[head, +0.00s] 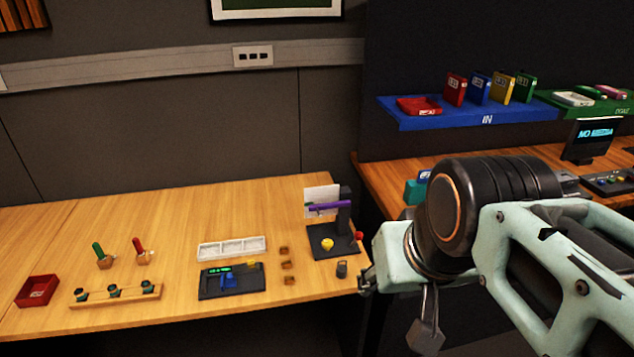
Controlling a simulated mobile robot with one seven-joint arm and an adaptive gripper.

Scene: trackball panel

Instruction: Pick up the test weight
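A small dark grey cylinder (342,270), which looks like the test weight, stands upright near the table's front right edge. It is just in front of a black stand and is too small to make out in detail. My arm reaches in from the right. My gripper (367,280) is only partly seen as small dark parts at the arm's left end, close to the right of the cylinder in the picture. The arm hides most of the gripper, so its opening and any contact cannot be made out.
The black stand (345,212) holds a purple bar and a yellow piece. A black panel (222,284), a white tray (232,248) and several small brown blocks lie to the left. A wooden rack (115,296) and red tray (37,291) are farther left.

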